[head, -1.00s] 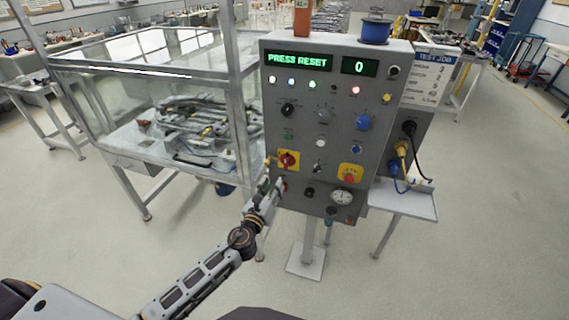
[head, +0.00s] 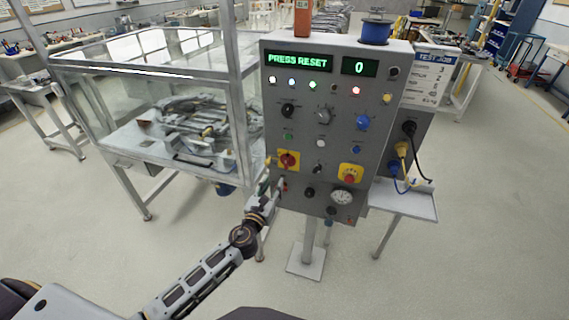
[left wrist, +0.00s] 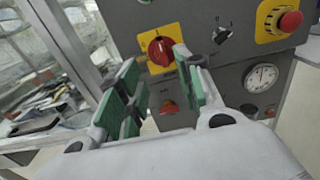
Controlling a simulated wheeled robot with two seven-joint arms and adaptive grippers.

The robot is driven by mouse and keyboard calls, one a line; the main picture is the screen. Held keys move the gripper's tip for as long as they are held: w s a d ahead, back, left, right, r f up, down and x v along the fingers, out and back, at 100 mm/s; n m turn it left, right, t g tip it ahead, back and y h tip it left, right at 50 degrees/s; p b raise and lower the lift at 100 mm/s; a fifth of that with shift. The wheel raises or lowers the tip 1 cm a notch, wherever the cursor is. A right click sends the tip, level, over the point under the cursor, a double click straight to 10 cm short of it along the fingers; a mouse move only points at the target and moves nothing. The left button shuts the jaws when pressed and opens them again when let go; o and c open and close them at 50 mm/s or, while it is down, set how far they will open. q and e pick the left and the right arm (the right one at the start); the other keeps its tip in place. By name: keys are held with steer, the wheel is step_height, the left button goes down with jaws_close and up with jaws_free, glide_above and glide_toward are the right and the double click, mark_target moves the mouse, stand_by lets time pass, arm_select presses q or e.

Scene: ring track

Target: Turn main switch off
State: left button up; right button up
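The main switch (head: 288,160) is a red rotary knob on a yellow plate at the lower left of the grey control panel (head: 305,125). In the left wrist view the red knob (left wrist: 161,51) shows just beyond the fingertips. My left gripper (head: 273,182) is in front of the panel, a little below and left of the switch. In the left wrist view my left gripper (left wrist: 160,85) is open, with a gap between its green pads and nothing in it. The knob looks apart from both fingers. My right gripper is not in view.
A yellow-plated red emergency button (head: 350,175) and a dial gauge (head: 342,197) are right of the switch. A red button (left wrist: 168,106) lies below it. A glass-walled metal cage (head: 160,100) stands close at left. The display reads "PRESS RESET" and 0.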

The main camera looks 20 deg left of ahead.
mark_target(286, 161)
arm_select(q)
steer(key=shift+w+d+p, duration=0.15)
steer(key=shift+w+p, duration=0.05)
steer(key=shift+w, duration=3.15)
steer(key=shift+w+d+p, duration=0.1)
steer(key=shift+w+p, duration=0.1)
steer(key=shift+w, duration=3.1)
jaws_close()
